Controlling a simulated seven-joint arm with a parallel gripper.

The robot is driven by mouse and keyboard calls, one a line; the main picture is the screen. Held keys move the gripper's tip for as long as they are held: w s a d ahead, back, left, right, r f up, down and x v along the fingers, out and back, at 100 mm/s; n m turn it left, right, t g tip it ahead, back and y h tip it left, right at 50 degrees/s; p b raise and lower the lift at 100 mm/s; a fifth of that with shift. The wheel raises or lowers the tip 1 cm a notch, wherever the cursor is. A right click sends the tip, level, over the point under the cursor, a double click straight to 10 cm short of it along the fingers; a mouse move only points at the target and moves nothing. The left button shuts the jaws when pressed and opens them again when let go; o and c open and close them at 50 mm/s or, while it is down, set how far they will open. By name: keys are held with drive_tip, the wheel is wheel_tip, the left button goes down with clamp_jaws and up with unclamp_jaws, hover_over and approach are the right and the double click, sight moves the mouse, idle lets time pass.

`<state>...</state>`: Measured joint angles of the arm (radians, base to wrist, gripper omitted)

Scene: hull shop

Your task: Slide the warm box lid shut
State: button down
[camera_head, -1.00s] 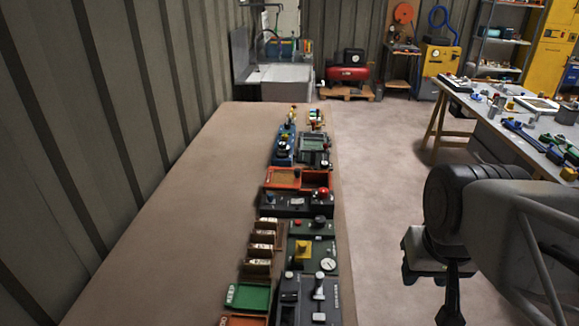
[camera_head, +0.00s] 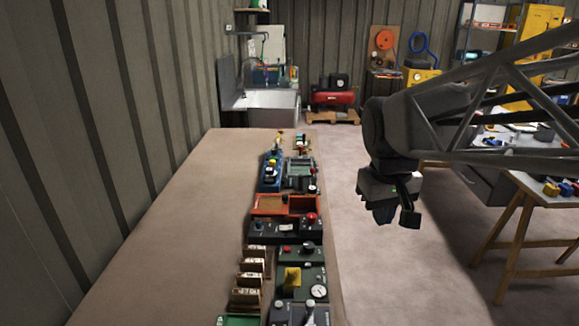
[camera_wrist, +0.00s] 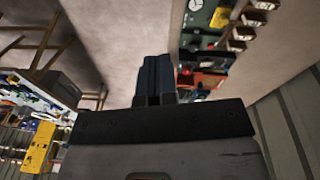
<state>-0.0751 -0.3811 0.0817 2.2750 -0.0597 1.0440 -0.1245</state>
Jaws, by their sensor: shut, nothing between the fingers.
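An orange-red box (camera_head: 285,205), which looks like the warm box, sits on the long bench. Its left part shows a tan-brown surface and its right part a dark red one. I cannot tell for sure which part is the lid. My gripper (camera_head: 396,213) hangs in the air to the right of the bench, apart from the box. In the wrist view my gripper's fingers (camera_wrist: 156,72) are together and empty. Red-orange parts on the bench (camera_wrist: 208,80) show right of the fingers there, too small to tell apart.
A black panel with a red knob (camera_head: 286,231) stands just nearer than the box. A blue device (camera_head: 270,173) and a grey-green tray (camera_head: 301,167) stand beyond it. Wooden card holders (camera_head: 250,277) are nearer. The bench's left side is bare. A worktable (camera_head: 540,190) stands at right.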

drive_tip(key=w+a+r+n+g, duration=0.1)
drive_tip(key=w+a, duration=0.1)
drive_tip(key=w, duration=0.5)
drive_tip(key=w+a+r+n, duration=0.1)
drive_tip(key=w+a+n, duration=0.15)
drive_tip(key=w, duration=0.45)
drive_tip(key=n+g+h, duration=0.2)
drive_tip(key=n, duration=0.2)
hover_over(282, 203)
drive_tip(key=s, duration=0.4)
drive_tip(key=w+a+x, duration=0.1)
drive_tip(key=a+x, duration=0.1)
drive_tip(key=x, duration=0.6)
drive_tip(key=w+a+f+n+h, duration=0.1)
drive_tip(key=w+a+f+n, duration=0.1)
drive_tip(key=w+a+f, duration=0.6)
drive_tip(key=shift+w+g, duration=0.3)
drive_tip(key=shift+w, duration=0.05)
drive_tip(key=shift+a+f+n, duration=0.1)
drive_tip(key=shift+n, duration=0.15)
drive_tip(key=x, duration=1)
drive_tip(key=shift+d, duration=0.2)
drive_tip(key=shift+s+d, duration=0.25)
drive_tip(key=shift+d, duration=0.25)
drive_tip(key=shift+s+d, duration=0.25)
drive_tip(key=shift+d, duration=0.25)
drive_tip(key=shift+s+d, duration=0.4)
drive_tip(key=shift+d, duration=0.3)
